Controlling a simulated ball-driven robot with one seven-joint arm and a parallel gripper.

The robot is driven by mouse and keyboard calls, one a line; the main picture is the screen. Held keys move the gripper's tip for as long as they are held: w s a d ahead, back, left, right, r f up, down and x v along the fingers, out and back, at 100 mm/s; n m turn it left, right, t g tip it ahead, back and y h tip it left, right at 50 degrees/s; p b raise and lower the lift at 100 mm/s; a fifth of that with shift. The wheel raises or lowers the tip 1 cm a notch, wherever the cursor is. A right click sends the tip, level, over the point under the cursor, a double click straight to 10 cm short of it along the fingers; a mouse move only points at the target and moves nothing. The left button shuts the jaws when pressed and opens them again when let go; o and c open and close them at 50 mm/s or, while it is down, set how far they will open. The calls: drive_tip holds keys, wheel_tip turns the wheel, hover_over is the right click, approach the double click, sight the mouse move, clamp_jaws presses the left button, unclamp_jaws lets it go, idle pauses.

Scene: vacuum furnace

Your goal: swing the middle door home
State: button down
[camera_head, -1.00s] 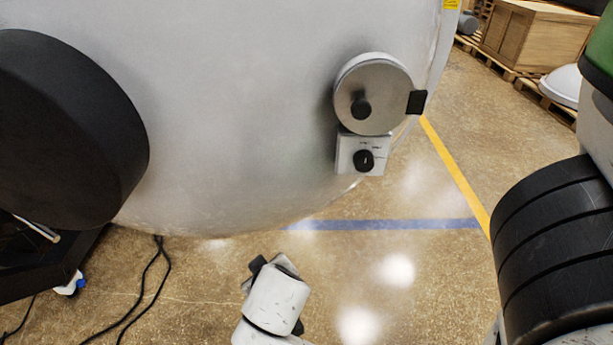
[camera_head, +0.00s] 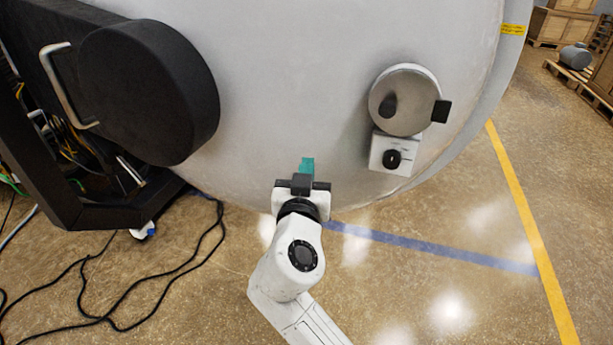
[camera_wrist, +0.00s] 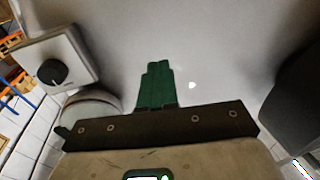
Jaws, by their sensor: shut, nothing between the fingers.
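The furnace's large pale grey curved face (camera_head: 290,90) fills the upper middle of the head view and the background of the wrist view (camera_wrist: 220,40). I cannot tell which part is the middle door; its edges do not show clearly. My gripper (camera_head: 308,163), with teal-green fingers, is in front of the face's lower part. Its fingers are together and empty; they also show in the wrist view (camera_wrist: 155,80). Whether they touch the face is unclear. A small round metal cover (camera_head: 408,105) with a black knob is to the right, above a knob box (camera_head: 388,154).
A thick black round housing (camera_head: 150,90) juts out at left, beside a dark frame with a metal handle (camera_head: 62,80) and wiring. Black cables (camera_head: 150,290) lie on the floor.

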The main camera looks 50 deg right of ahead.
sight(312, 138)
drive_tip(key=p+x, duration=0.2)
drive_tip(key=x, duration=0.6)
drive_tip(key=shift+w, duration=0.1)
drive_tip(key=shift+d, duration=0.1)
